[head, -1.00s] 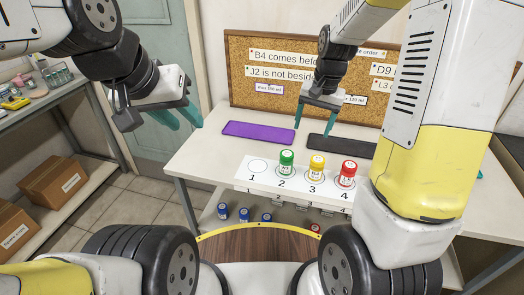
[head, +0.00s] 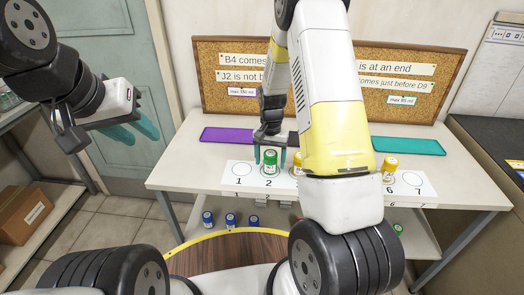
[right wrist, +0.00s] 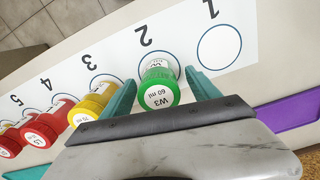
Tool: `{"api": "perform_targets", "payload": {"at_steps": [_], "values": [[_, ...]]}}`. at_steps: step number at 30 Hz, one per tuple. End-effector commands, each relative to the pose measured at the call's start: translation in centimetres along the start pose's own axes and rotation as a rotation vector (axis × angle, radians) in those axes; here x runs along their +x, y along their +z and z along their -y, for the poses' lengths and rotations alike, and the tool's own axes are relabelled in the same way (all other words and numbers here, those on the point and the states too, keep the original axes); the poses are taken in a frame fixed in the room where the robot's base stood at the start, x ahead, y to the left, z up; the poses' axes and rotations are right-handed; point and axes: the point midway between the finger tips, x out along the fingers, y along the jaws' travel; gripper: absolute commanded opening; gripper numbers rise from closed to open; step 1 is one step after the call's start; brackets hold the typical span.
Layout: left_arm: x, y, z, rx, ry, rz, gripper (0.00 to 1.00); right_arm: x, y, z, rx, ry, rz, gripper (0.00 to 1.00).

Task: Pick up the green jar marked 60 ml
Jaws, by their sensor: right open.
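The green jar (head: 270,165) stands upright on position 2 of the white numbered strip (head: 226,183). In the right wrist view the green jar (right wrist: 158,92) has a white lid label reading W3, 60 ml. My right gripper (head: 270,157) is open, with one teal finger on each side of this jar. In the right wrist view the right gripper (right wrist: 160,77) has the jar between its fingers, and the jaws are not closed on it. My left gripper (head: 143,134) is open and empty, away to the left of the table.
A yellow jar (right wrist: 97,101) stands beside the green one, close to a finger, with red jars (right wrist: 56,118) beyond. Position 1 (right wrist: 220,47) is empty. A purple mat (head: 226,135) and a teal mat (head: 408,146) lie behind the strip. Blue-lidded jars (head: 230,219) sit below.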

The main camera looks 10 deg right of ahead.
Motion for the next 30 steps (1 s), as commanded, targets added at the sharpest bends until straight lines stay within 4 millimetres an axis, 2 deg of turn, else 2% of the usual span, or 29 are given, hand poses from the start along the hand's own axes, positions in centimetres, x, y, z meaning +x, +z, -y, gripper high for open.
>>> {"api": "perform_targets", "payload": {"at_steps": [3,10,20,30], "values": [[0.00,0.00,0.00,0.000,0.000,0.000,0.36,0.80,-0.02,-0.03,0.001,0.000,-0.001,0.70],[0.00,0.00,0.00,0.000,0.000,0.000,0.36,0.83,-0.02,-0.02,0.000,-0.001,-0.001,0.68],[0.00,0.00,0.00,0.000,0.000,0.000,0.36,0.81,-0.01,-0.01,0.000,-0.001,-0.001,0.04],[0.00,0.00,0.00,0.000,0.000,0.000,0.36,0.46,-0.04,0.01,0.000,-0.001,-0.002,0.03]]}}
